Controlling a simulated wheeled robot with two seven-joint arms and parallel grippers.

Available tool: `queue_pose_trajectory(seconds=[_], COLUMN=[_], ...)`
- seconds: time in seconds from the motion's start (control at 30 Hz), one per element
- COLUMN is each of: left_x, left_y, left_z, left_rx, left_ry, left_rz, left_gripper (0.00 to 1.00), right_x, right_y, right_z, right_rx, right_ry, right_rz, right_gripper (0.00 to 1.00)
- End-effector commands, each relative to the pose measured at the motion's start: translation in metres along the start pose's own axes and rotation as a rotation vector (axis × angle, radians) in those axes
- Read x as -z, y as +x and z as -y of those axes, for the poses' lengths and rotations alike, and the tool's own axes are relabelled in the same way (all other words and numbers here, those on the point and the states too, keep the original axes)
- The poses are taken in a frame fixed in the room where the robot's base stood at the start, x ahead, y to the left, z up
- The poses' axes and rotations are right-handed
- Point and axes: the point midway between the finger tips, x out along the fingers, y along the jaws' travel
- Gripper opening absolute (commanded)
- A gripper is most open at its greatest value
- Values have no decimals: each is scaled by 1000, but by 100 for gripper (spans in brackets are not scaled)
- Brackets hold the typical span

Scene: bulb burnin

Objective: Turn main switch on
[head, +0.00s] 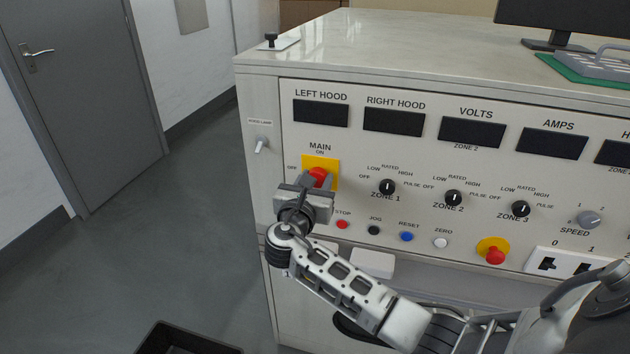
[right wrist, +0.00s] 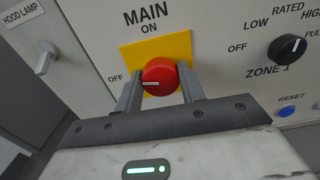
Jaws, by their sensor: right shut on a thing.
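The main switch is a red rotary knob (right wrist: 160,76) on a yellow plate (right wrist: 183,49), under the word MAIN at the left of the console's front. Its white mark points left, toward OFF. In the head view the red knob (head: 318,175) shows just above my right gripper (head: 313,185), which partly covers it and the yellow plate (head: 331,163). In the right wrist view the two fingers of my right gripper (right wrist: 162,84) stand on either side of the knob, shut on it. My left gripper is not in view.
The console (head: 262,95) carries dark displays, the zone 1 knob (head: 387,187), several small buttons and a red emergency-type button (head: 495,256) on yellow. A hood lamp toggle (right wrist: 44,60) is left of the switch. A black bin (head: 185,340) stands on the floor; the floor at left is clear.

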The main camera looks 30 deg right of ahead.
Motion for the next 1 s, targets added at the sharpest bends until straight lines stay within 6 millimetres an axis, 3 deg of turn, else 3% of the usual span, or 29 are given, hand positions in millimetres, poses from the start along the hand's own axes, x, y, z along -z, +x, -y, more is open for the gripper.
queue_pose_trajectory(seconds=[1.0], left_x=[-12], left_y=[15], left_z=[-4], left_rx=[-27], left_ry=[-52], left_rz=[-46], left_gripper=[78], right_x=[5], right_y=[0], right_z=[2], right_rx=[-1], right_ry=[964], right_rz=[0], right_gripper=[16])
